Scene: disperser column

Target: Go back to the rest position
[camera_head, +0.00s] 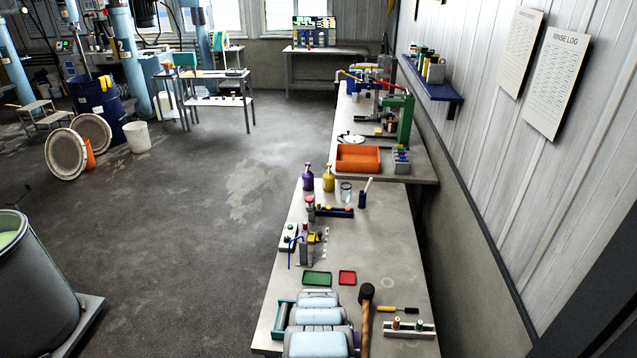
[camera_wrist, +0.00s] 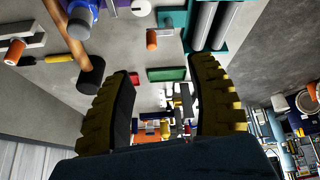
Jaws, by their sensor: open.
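My gripper (camera_wrist: 163,72) shows in the wrist view as two dark fingers with ridged yellow-brown backs, one on each side. They stand wide apart, with nothing held between them. The bench shows upside down beyond them. A green tray (camera_wrist: 167,74) appears in the gap, with a red tray partly behind the left finger. In the head view my gripper cannot be made out. The rest position is not marked in either view.
The near bench holds a mallet (camera_head: 366,310), a green tray (camera_head: 317,278), a red tray (camera_head: 347,277) and several bottles. An orange bin (camera_head: 358,158) stands on the far bench. A wall with a shelf (camera_head: 432,83) runs along the right. Open floor (camera_head: 200,240) lies left.

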